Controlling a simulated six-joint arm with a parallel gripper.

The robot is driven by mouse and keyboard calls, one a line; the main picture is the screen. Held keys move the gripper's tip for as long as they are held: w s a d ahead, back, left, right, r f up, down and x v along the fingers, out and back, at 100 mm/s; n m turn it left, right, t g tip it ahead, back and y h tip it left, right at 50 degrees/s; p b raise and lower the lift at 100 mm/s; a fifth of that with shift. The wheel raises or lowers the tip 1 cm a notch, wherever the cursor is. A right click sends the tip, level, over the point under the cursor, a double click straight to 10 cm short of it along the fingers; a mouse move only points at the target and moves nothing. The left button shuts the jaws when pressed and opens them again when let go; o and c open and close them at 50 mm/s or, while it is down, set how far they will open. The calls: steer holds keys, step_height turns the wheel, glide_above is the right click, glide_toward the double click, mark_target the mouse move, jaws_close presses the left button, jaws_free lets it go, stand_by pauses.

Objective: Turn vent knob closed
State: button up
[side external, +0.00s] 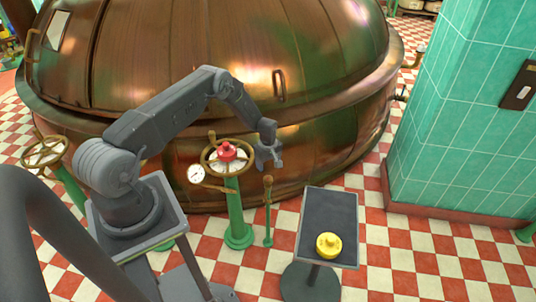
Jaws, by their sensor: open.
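A red knob (228,151) sits on top of a brass handwheel (206,161) on a green post (237,213) in front of the kettle. A yellow knob (328,245) rests on a dark tilted panel (325,205) on a stand at the lower right. No label shows which one is the vent knob. My gripper (269,163) is open and points down, just right of the handwheel. It is apart from the red knob, and above and left of the yellow knob. Nothing shows between its fingers.
A large copper kettle (240,60) fills the back. A pressure gauge (196,174) and a thin brass lever (268,200) stand near the handwheel. Another handwheel (43,150) is at the left. A green tiled pillar (455,110) stands right. The checkered floor (410,255) is open at lower right.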

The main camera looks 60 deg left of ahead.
step_height(320, 180, up, 5)
steer(key=shift+f, duration=0.1)
stand_by(0.3)
steer(key=d+r+m+t, duration=0.1)
steer(key=d+r+m, duration=0.4)
steer(key=r, duration=1)
steer(key=d+r+m+t, duration=0.15)
steer(key=d+r, duration=0.45)
steer(key=r, duration=0.9)
steer(key=s+d+r+m+t, duration=0.1)
steer(key=s+d+r+m, duration=0.3)
steer(key=s+d+r, duration=0.45)
steer(key=s+d+r+m+t, duration=0.1)
steer(key=s+d+r+m, duration=0.4)
steer(key=s, duration=0.6)
steer(key=s+m+t, duration=0.1)
steer(key=s+m, duration=0.1)
steer(key=s, duration=0.5)
steer(key=shift+s+d+r, duration=0.3)
steer(key=shift+s+r, duration=0.05)
steer(key=shift+s, duration=0.05)
